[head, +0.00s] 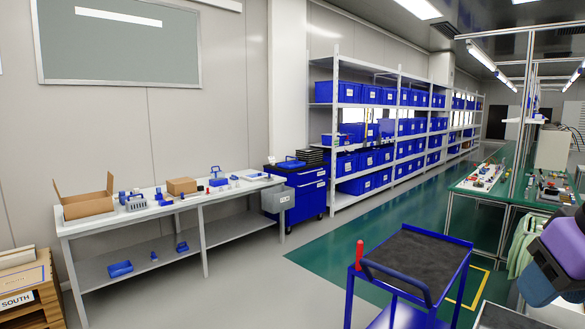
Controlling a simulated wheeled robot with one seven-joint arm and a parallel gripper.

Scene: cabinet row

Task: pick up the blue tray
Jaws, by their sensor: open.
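A small shallow blue tray (120,269) lies on the lower shelf of the long workbench at the left, near the shelf's front edge. Another low blue tray-like item (288,164) sits on top of the blue tool cabinet; I cannot tell which one the task means. Both are far from me, and nothing of mine touches them. A purple and dark part, probably of my arm, shows at the right edge. My gripper's fingers are not in view.
The workbench (158,210) holds a cardboard box (86,200) and several small items. A blue cart (408,262) with a red-handled item stands close in front. Shelving (337,130) with blue bins lines the back. Grey floor before the bench is clear.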

